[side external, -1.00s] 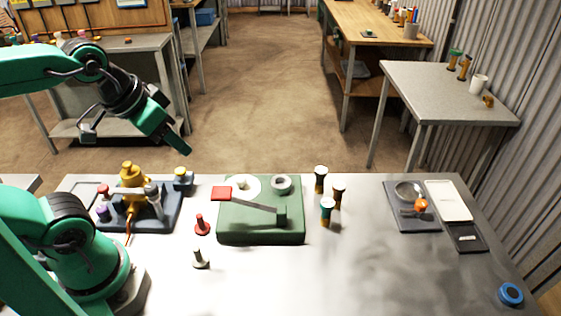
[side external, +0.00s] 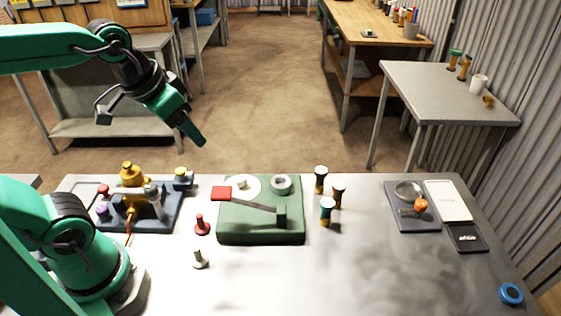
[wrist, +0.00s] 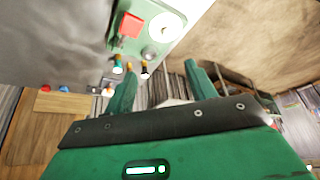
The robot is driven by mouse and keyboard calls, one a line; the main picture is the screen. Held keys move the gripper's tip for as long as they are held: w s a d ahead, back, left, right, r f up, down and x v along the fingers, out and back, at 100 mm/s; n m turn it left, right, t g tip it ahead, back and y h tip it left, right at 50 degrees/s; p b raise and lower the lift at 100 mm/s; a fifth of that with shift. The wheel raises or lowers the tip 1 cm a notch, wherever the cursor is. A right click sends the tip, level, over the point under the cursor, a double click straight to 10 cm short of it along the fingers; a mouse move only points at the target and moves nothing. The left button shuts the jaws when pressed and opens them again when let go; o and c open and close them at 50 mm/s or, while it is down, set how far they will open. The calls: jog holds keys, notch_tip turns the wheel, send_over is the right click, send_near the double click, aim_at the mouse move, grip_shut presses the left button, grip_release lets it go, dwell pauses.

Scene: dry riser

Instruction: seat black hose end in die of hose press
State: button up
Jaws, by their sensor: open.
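The hose press is a green block (side external: 262,228) with a red-handled lever (side external: 221,193), a pale disc and a grey ring-shaped die (side external: 281,184). It also shows at the top of the wrist view (wrist: 126,45). The black hose end (side external: 320,181), dark with a gold band and pale top, stands upright right of the press. It appears small in the wrist view (wrist: 145,71). My gripper (side external: 202,141) is raised in the air beyond the bench's far edge, left of the press, apart from everything. Its two fingers (wrist: 160,80) are spread and empty.
A brown hose end (side external: 338,196) and a teal one (side external: 327,212) stand close to the black one. A blue fixture (side external: 170,215) with a yellow valve, red and grey pegs, a dish plate (side external: 405,222) and a blue ring also occupy the bench. The front middle is clear.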

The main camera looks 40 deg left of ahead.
jog(key=w+d+m+g, duration=0.1)
jog(key=w+d, duration=0.1)
jog(key=w, duration=0.6)
jog(key=m+g, duration=0.3)
jog(key=g, duration=0.1)
send_over(321, 169)
notch_tip(321, 169, down, 15)
jog(key=shift+s+a, duration=0.1)
jog(key=shift+s, duration=0.05)
jog(key=shift+f, duration=0.3)
jog(key=shift+f, duration=1.3)
jog(key=shift+f, duration=0.1)
